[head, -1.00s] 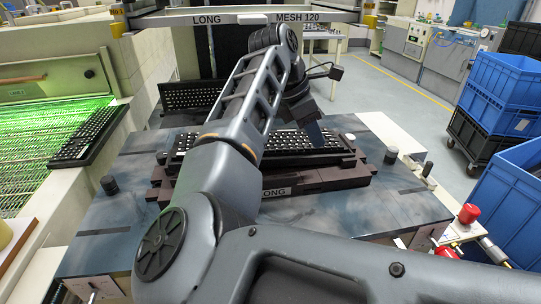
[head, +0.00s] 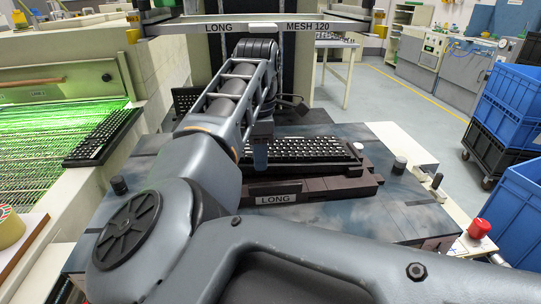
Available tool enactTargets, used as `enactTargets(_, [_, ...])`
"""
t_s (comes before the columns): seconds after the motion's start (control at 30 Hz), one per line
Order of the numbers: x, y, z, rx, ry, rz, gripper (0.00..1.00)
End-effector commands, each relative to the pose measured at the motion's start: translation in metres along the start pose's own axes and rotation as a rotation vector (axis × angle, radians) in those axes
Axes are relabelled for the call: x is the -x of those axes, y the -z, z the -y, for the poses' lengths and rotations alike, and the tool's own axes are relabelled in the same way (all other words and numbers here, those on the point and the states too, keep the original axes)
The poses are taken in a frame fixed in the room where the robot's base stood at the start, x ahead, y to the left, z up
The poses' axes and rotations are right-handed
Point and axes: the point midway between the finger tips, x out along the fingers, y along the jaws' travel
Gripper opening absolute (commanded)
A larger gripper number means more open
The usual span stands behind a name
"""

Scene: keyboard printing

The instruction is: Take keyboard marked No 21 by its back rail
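A black keyboard (head: 305,150) with pale-marked keys lies in a dark fixture (head: 330,187) whose front plate reads LONG. A second black keyboard (head: 186,100) stands behind, mostly hidden by my arm. A third keyboard (head: 103,137) lies on the green-lit mesh at left. I cannot read No 21 on any of them. The left end of that keyboard is hidden by my arm.
A screen frame marked LONG, MESH 120 (head: 262,27) crosses above the back. A red button (head: 479,228) and blue crates (head: 515,100) are at right. A tape roll (head: 10,228) is at left.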

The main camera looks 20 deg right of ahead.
Motion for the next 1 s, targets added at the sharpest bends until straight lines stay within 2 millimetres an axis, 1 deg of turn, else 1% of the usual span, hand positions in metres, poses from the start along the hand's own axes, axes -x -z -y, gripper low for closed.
enactTargets(0.03, [-0.0056,-0.0005,0.0002,0.000,0.001,0.002,0.23])
enactTargets(0.13, [-0.0118,-0.0005,0.0002,-0.001,0.000,0.001,0.23])
enactTargets(0.37, [-0.0129,-0.0004,-0.0001,-0.001,-0.001,0.000,0.23])
enactTargets(0.6, [-0.0128,-0.0005,-0.0001,-0.001,-0.001,0.000,0.01])
enactTargets(0.63, [-0.0127,-0.0005,-0.0001,-0.001,-0.001,0.000,0.00])
enactTargets(1.0, [-0.0126,-0.0005,-0.0001,-0.001,-0.001,0.001,0.00])
